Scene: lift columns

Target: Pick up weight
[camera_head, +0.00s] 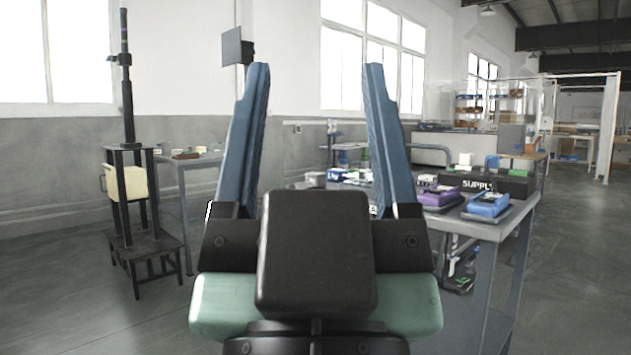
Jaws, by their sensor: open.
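My gripper (315,68) fills the middle of the view, its two blue fingers wide apart with nothing between them. I cannot pick out a weight for certain. A small grey round object (315,179) sits on the near left of the grey table (523,212), seen between the fingers and beyond them. It is too small to tell if it is a weight. My gripper's body and fingers hide part of the table.
The table also bears a purple box (438,196), a blue box (489,204) and a black "SUPPLY" bin (480,184). A black column stand (127,100) with a cream box (127,182) stands at left, beside another table (188,160). Floor at far right is clear.

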